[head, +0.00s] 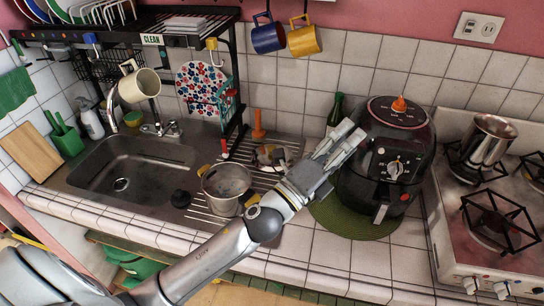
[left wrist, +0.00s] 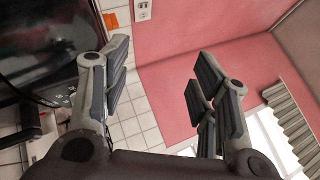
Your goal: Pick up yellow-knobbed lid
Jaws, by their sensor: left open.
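I cannot make out a yellow-knobbed lid for sure. A small shiny item (head: 270,155), too small to tell, lies on the drainboard right of the sink, partly behind my left gripper. A steel pot (head: 227,182) with yellow handles stands on the drainboard, left of my gripper. My left gripper (head: 347,137) is open and empty, raised in front of the left side of the black air fryer. My right gripper is not in view.
The black air fryer (head: 397,150) with an orange knob stands on a green mat (head: 350,222). The stove (head: 490,225) with a steel pot (head: 487,140) is at the right. The sink (head: 130,175) and dish rack (head: 140,28) are left. Mugs (head: 304,40) hang above.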

